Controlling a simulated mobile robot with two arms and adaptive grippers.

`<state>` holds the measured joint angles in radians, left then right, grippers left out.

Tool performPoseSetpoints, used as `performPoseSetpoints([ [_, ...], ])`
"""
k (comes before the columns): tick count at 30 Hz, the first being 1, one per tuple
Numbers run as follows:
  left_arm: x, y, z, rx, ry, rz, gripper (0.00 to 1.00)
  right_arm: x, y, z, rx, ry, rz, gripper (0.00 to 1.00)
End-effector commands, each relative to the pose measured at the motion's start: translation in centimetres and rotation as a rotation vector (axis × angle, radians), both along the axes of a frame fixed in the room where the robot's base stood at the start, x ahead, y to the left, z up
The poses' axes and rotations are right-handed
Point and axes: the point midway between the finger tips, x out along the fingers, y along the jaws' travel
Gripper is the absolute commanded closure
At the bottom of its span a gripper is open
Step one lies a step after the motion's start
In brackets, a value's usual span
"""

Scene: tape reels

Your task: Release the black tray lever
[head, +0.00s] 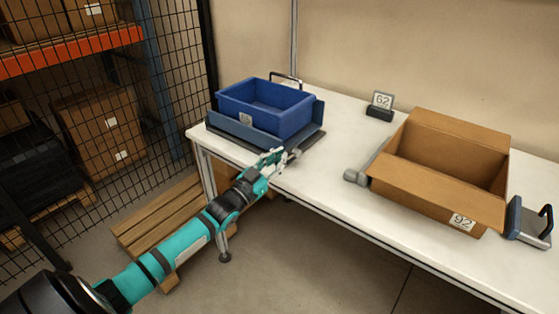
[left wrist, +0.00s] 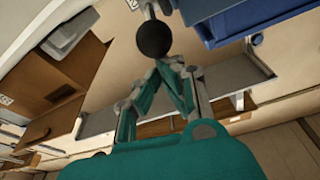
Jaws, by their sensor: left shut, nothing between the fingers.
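A blue bin (head: 258,103) sits in a low blue-and-black tray (head: 245,132) at the left end of the white table. My left gripper (head: 284,155) is at the table's front edge, by the tray's front right corner. In the left wrist view a black ball knob (left wrist: 153,39) on a short grey rod is just beyond the fingertips of my left gripper (left wrist: 170,62). The fingers meet at their tips and hold nothing. I cannot tell whether they touch the knob. Part of the blue bin (left wrist: 250,18) shows at the upper right there. My right gripper is not in view.
An open cardboard box (head: 430,185) labelled 92 stands on the right of the white table (head: 330,140), with a grey lever end (head: 355,176) beside it. A sign marked 62 (head: 381,102) stands behind. A wooden pallet (head: 165,215) lies below; wire mesh fencing is at left.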

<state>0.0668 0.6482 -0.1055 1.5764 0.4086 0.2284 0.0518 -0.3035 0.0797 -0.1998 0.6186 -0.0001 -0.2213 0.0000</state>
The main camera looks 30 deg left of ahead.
Motion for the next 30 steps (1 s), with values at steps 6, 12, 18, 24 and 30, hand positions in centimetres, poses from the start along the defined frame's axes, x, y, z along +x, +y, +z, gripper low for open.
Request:
performPoseSetpoints([
  [6,0.0,0.0,-0.1,0.000,0.001,0.000,1.00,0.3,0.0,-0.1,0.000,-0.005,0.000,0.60],
  [12,0.0,0.0,0.0,0.000,0.001,0.000,1.00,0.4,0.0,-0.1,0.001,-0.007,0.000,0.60],
  [18,0.1,0.0,0.7,0.000,0.000,0.000,1.00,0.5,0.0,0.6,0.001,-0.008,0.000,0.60],
  [24,0.9,-0.2,3.9,-0.001,-0.001,0.001,1.00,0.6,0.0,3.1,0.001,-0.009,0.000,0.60],
  [30,-1.8,0.2,2.9,0.000,0.006,0.001,1.00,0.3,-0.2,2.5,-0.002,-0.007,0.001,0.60],
])
